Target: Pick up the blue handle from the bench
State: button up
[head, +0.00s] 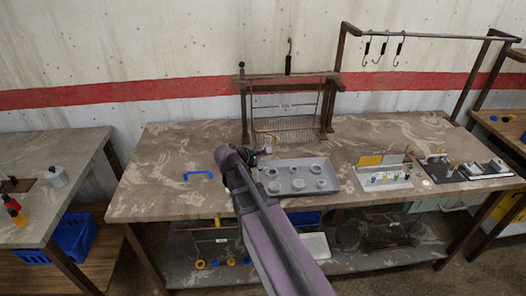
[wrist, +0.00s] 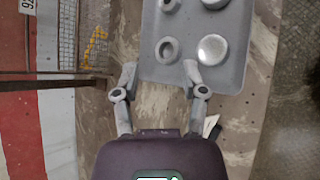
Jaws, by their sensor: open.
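The blue handle (head: 198,174) lies on the left part of the bench (head: 150,195) in the head view. It is a small bar with bent ends. My gripper (head: 250,158) is to the right of the handle, apart from it, beside the grey tray. In the wrist view my gripper (wrist: 158,80) has its two fingers spread, with bare bench between them and the tray edge just past the tips. The handle does not show in the wrist view.
The grey tray (head: 299,191) with several round pieces is right of my gripper. A wire basket rack (head: 290,128) stands behind. A white holder with small parts (head: 384,181) is farther right. The bench around the handle is clear.

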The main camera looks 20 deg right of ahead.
jog(key=s+a+f+m+y+b, duration=0.1)
jog(key=s+f+m, duration=0.1)
jog(key=s+a+f+m+g+y+b, duration=0.1)
jog(key=s+f+m, duration=0.1)
jog(key=f, duration=0.1)
jog(key=s+a+f+m+g+y, duration=0.1)
jog(key=s+f+m, duration=0.1)
jog(key=s+f, duration=0.1)
jog(key=shift+a+y+b, duration=0.15)
jog(key=shift+y+b, duration=0.25)
jog(key=s+a+f+m+g+y+b, duration=0.2)
jog(key=s+a+f+m+y+b, duration=0.1)
jog(key=s+a+f+m+y, duration=0.3)
jog(key=shift+s+a+m, duration=0.9)
jog(key=shift+s, duration=0.3)
jog(key=shift+o, duration=0.2)
jog(key=shift+a+r, duration=0.1)
